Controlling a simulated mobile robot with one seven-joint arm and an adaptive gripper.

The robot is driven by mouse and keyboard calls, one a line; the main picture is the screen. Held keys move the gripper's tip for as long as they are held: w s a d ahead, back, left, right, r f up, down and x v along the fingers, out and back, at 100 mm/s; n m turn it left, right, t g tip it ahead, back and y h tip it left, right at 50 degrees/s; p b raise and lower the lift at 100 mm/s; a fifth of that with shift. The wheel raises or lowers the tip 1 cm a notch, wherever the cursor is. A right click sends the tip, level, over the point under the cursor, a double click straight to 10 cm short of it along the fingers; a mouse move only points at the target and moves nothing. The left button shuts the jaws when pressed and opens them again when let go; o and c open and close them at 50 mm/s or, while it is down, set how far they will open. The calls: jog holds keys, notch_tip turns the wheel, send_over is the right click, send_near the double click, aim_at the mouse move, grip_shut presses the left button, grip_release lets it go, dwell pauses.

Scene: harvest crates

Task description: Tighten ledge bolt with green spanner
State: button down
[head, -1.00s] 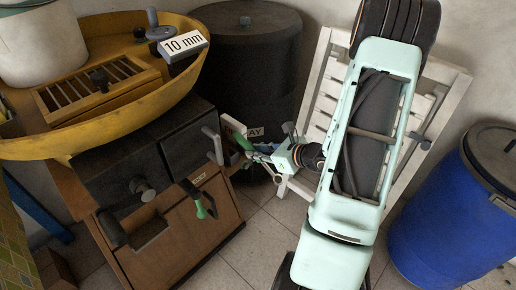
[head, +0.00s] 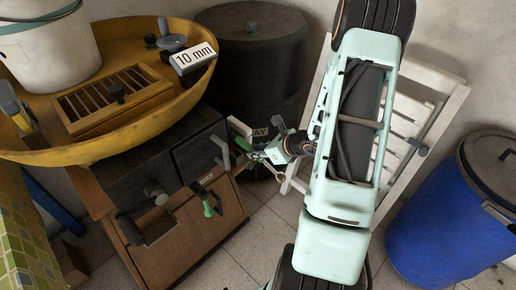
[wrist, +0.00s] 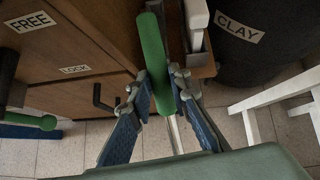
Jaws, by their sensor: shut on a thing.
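My gripper (wrist: 162,98) is shut on the green spanner (wrist: 153,55). The fingers close on its green handle; a metal shaft runs back beneath my palm, which hides the rest in the wrist view. In the head view, my gripper (head: 268,156) is beside the cabinet's right side, and the spanner's green handle (head: 255,157) shows small. A silver ring end hangs just below the gripper.
The yellow basin (head: 55,155) tops a brown cabinet (head: 190,240) with protruding handles and a green-handled lever (head: 210,205). A dark CLAY drum (head: 240,75) stands behind my gripper. A white slatted chair (head: 415,120) and blue barrel (head: 435,235) are right. Tiled floor is open between.

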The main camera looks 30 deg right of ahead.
jog(key=shift+w+a+f+g+h+p, duration=0.15)
jog(key=shift+w+g+h+p, duration=0.35)
jog(key=shift+p, duration=1.1)
jog(key=shift+w+a+g+p, duration=0.1)
jog(key=shift+w+g+p, duration=0.15)
jog(key=shift+g+p, duration=0.95)
jog(key=shift+w+f+p, duration=0.2)
jog(key=shift+p, duration=2.05)
jog(key=shift+f, duration=0.1)
